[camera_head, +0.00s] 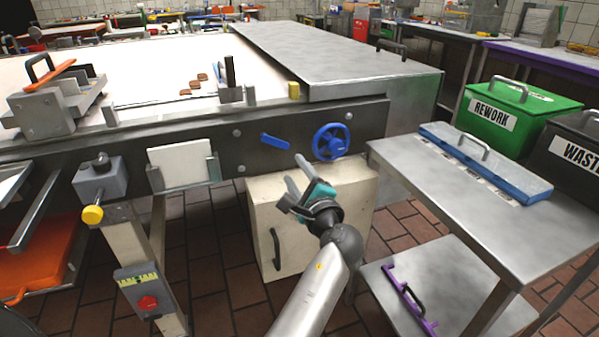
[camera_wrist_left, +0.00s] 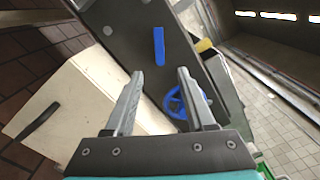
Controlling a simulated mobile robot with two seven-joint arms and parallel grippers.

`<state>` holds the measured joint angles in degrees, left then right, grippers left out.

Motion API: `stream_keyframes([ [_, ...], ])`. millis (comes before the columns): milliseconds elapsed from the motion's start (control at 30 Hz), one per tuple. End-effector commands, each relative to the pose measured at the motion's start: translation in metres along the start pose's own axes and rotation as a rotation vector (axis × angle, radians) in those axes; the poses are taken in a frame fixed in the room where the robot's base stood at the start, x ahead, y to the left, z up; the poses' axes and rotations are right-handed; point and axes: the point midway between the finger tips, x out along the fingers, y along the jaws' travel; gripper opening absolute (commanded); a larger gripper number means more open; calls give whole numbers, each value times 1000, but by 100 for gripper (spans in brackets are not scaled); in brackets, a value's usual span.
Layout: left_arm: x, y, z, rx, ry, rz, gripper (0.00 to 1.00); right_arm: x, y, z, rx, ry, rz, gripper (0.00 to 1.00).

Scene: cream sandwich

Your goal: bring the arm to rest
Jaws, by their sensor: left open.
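My left gripper (camera_head: 296,174) is in the middle of the head view, in front of the cream cabinet under the conveyor machine. It is open, and nothing is between its two grey fingers. The fingers also show in the left wrist view (camera_wrist_left: 160,76), apart and empty, pointing toward the machine's dark side panel (camera_wrist_left: 150,35). My left arm (camera_head: 315,295) reaches up from the bottom of the head view. My right gripper is not in view.
Near the gripper are a blue handwheel (camera_head: 331,141), a blue lever (camera_head: 274,141) and the cream cabinet (camera_head: 335,200). A steel table (camera_head: 450,185) stands to the right, bearing a blue-edged lidded tray (camera_head: 500,170). Beyond it are green REWORK (camera_head: 515,120) and black WASTE (camera_head: 575,150) bins.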

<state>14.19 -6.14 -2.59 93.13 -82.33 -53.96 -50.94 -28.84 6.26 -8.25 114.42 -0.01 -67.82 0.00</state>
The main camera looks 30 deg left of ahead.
Motion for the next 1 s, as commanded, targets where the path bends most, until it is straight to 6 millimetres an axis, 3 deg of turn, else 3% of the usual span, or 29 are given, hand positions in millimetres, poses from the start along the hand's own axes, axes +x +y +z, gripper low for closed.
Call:
stream_keyframes([
  [233,-18,0,0,-1,0,-1,55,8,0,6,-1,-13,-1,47],
  [767,-18,1,-1,0,5,1,55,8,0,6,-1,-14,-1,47],
  [867,-19,14,-14,-5,52,22,55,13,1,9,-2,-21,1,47],
  [967,-25,48,-44,-31,168,82,55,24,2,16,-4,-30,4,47],
  [1000,-30,68,-58,-49,227,122,55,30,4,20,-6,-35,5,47],
])
